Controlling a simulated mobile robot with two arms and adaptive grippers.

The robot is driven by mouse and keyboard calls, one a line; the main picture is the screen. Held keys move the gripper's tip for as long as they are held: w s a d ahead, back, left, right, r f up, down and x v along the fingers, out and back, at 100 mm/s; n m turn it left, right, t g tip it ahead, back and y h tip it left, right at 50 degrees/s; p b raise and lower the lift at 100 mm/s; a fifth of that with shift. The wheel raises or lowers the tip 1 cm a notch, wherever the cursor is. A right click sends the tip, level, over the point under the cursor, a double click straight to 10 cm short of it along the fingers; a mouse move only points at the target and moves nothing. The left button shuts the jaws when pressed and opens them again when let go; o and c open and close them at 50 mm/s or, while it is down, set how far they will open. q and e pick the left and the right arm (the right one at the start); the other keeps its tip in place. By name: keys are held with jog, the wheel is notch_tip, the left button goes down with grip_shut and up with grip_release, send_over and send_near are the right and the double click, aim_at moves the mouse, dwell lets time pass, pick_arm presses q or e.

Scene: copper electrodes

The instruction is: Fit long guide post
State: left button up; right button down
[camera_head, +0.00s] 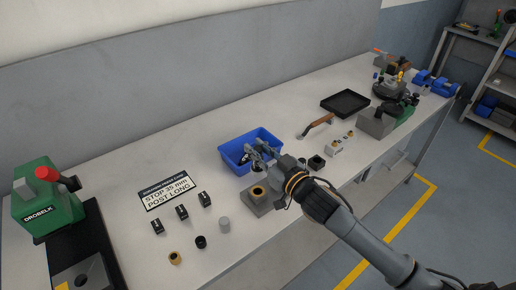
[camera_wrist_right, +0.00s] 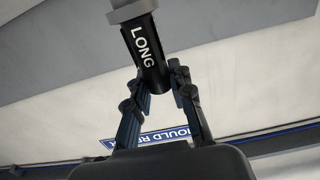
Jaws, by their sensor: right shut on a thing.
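My right gripper (camera_head: 262,152) reaches in from the lower right and is over the blue bin (camera_head: 227,157). In the right wrist view my right gripper (camera_wrist_right: 160,82) is shut on the long guide post (camera_wrist_right: 146,48), a black cylinder marked LONG with a grey part at its far end. In the head view the post is mostly hidden by the gripper and too small to make out. A grey block (camera_head: 251,206) with a brass-ringed hole (camera_head: 258,192) sits just in front of the bin, beside my wrist. My left gripper is not in view.
A sign (camera_head: 167,192) reading STOP 35 mm, POST LONG lies on the bench. Several small black blocks (camera_head: 182,212), a grey cylinder (camera_head: 224,224) and a brass ring (camera_head: 175,257) lie near it. A green press (camera_head: 48,200) stands left; a black tray (camera_head: 345,94) lies farther back.

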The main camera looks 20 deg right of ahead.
aim_at(258, 175)
jog(key=shift+f+b, duration=0.5)
jog(key=shift+b, duration=0.1)
notch_tip(258, 175, down, 3)
jog(key=shift+f+b, duration=0.2)
jog(key=shift+b, duration=0.9)
jog(key=shift+f+b, duration=0.4)
jog(key=shift+f, duration=0.2)
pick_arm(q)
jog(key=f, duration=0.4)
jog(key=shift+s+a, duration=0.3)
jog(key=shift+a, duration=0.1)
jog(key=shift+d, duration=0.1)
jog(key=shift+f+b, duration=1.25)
pick_arm(e)
jog(key=shift+f, duration=1.85)
jog(key=c, duration=1.1)
grip_release()
jog(key=shift+f, duration=0.15)
jog(key=v, duration=1.2)
